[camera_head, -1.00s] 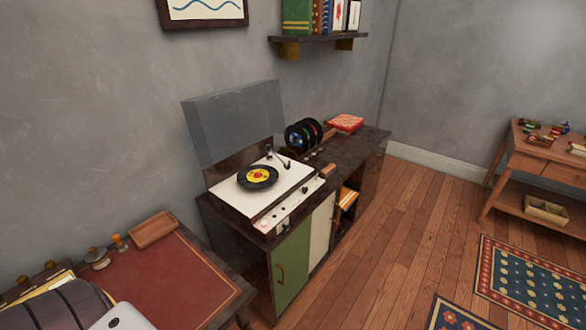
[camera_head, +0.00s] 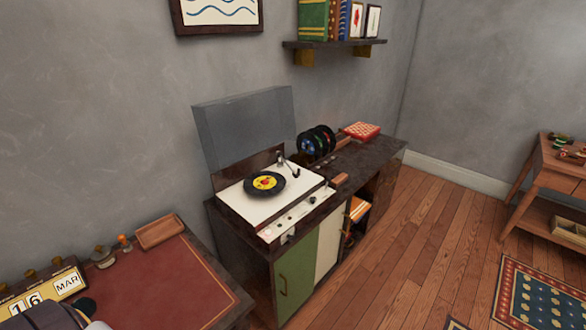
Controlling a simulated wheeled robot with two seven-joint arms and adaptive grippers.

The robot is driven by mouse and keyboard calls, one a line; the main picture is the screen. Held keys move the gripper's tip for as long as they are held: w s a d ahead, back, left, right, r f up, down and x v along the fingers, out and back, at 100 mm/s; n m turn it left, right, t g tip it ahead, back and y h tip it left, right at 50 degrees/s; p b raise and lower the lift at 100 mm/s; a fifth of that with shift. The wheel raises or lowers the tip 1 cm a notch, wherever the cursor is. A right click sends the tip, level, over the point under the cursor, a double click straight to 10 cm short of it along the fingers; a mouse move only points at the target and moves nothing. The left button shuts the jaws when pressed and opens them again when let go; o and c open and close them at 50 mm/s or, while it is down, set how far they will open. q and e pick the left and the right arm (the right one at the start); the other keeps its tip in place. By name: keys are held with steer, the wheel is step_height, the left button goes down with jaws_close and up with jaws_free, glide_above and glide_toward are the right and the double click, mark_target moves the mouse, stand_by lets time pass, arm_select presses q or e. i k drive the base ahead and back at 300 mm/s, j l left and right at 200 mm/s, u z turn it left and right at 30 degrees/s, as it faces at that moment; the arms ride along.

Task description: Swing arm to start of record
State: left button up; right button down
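A white record player (camera_head: 240,207) stands on a dark cabinet (camera_head: 225,232) against the grey wall, with its smoky lid (camera_head: 245,125) raised. A black record (camera_head: 250,189) with a yellow and red label lies on its platter. The tonearm (camera_head: 289,168) is at the right rear of the deck and looks to be beside the record, not over it. It is small, so its exact rest position is hard to tell. Neither of my grippers is in view. A dark and pale part at the bottom left corner looks like my own arm.
A desk with a red top (camera_head: 170,285) stands at the front left, with a calendar (camera_head: 45,287) and a wooden tray (camera_head: 160,232) on it. Wooden floor (camera_head: 410,235) is clear right of the cabinet.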

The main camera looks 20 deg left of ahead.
mark_target(280, 154)
steer(key=i+l+u, duration=0.15)
steer(key=u, duration=0.25)
steer(key=i+l+u, duration=0.15)
steer(key=l+u, duration=0.25)
steer(key=j, duration=0.1)
